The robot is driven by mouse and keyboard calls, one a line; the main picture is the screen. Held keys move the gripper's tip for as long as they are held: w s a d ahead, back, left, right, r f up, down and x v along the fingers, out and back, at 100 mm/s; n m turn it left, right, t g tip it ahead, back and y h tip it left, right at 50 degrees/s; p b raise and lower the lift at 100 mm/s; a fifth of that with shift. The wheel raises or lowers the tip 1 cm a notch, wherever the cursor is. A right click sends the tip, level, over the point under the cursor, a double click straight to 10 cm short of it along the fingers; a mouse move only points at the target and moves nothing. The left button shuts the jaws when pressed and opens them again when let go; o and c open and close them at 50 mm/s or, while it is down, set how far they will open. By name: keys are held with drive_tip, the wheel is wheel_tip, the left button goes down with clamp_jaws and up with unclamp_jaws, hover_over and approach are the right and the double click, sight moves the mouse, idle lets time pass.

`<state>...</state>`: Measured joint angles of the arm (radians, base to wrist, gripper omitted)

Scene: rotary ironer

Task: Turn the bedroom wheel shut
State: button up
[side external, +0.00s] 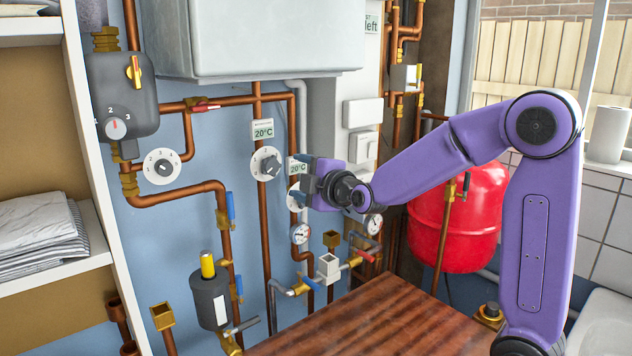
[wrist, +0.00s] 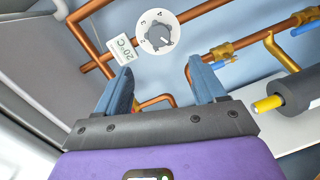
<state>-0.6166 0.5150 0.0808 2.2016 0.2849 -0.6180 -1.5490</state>
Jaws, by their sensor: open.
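Two white numbered dials show clearly in the side external view: a dial with a grey knob (side external: 265,163) under a 20°C label (side external: 263,130), and a dial (side external: 162,167) further left. A third dial (side external: 297,197), under another 20°C label (side external: 297,168), is partly hidden by my gripper (side external: 308,183). The label names are too small to read, so I cannot tell which is the bedroom wheel. In the wrist view one dial (wrist: 158,32) with a 20°C label (wrist: 122,48) sits beyond the fingertips. My gripper (wrist: 203,75) is open, with nothing between its fingers.
Copper pipes (side external: 215,187) with valves cover the blue wall. A white boiler (side external: 265,40) hangs above. A dark cylinder with a yellow cap (side external: 208,290) stands lower left. A red tank (side external: 460,215) is behind my arm. A wooden worktop (side external: 340,320) is clear below.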

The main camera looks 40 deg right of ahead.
drive_tip(key=shift+s+a+r, duration=0.1)
drive_tip(key=shift+s+r, duration=0.05)
drive_tip(key=shift+s, duration=1.1)
drive_tip(key=shift+s+a+r, duration=0.1)
drive_tip(key=shift+s, duration=1.15)
drive_tip(key=s+a+f+g+y, duration=0.6)
drive_tip(key=s+a+f+g, duration=0.25)
drive_tip(key=s+f, duration=0.25)
drive_tip(key=s+d+f+m+g+h, duration=0.1)
drive_tip(key=s+d+g, duration=0.3)
drive_tip(key=s, duration=0.8)
drive_tip(key=s+d+f+m+g+h, duration=0.1)
drive_tip(key=s+d+f+g+h, duration=0.2)
drive_tip(key=s+d, duration=0.6)
drive_tip(key=s+f+g, duration=0.1)
drive_tip(key=s, duration=0.3)
drive_tip(key=shift+f, duration=0.2)
